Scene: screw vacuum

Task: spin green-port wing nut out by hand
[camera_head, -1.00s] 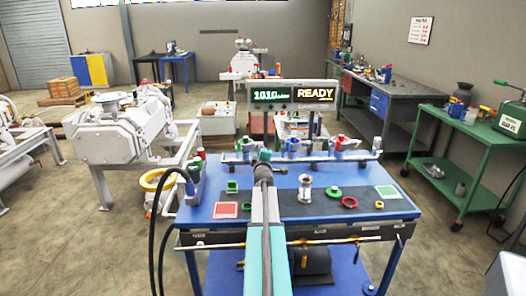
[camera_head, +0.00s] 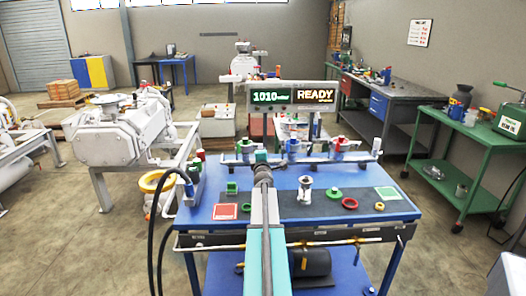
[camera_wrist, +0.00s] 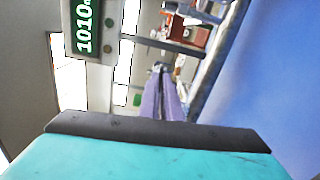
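A rail of vacuum ports (camera_head: 320,158) runs along the back of the blue bench (camera_head: 190,213). I cannot make out a green-port wing nut; my arm hides part of the rail. My gripper (camera_head: 262,158) points at the rail; its tips are too small here to read. In the wrist view, pale purple fingers (camera_wrist: 162,95) extend forward, their gap unclear.
A metal fitting (camera_head: 305,188), green ring (camera_head: 333,194), red ring (camera_head: 350,203) and brass ring (camera_head: 380,206) sit on the dark mat. Red (camera_head: 225,211) and green (camera_head: 387,193) squares flank them. A display (camera_head: 292,96) reading READY stands behind the rail.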

